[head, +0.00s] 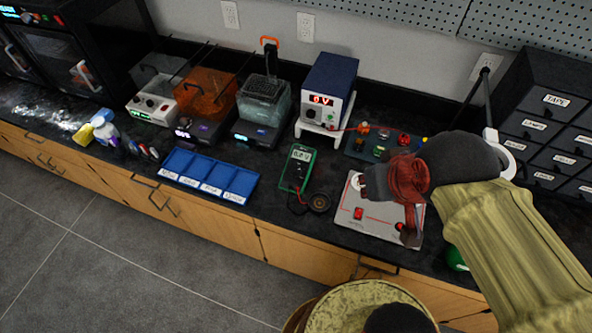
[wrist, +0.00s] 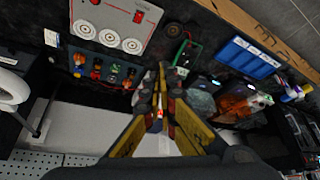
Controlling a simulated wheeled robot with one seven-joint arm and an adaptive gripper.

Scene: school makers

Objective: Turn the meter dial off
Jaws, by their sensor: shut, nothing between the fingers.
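The green meter (head: 285,181) lies on the black bench near its front edge, left of the white-and-red panel. Its pale display shows small digits, which I cannot read surely. Its dial lies on the dark face below the display, too small to tell its setting.
A dark round piece (head: 319,202) sits right beside the meter. A blue tray (head: 250,190) lies to its left. A power supply (head: 331,85) with a red display stands behind. The panel (head: 349,210) lies under my gripper.

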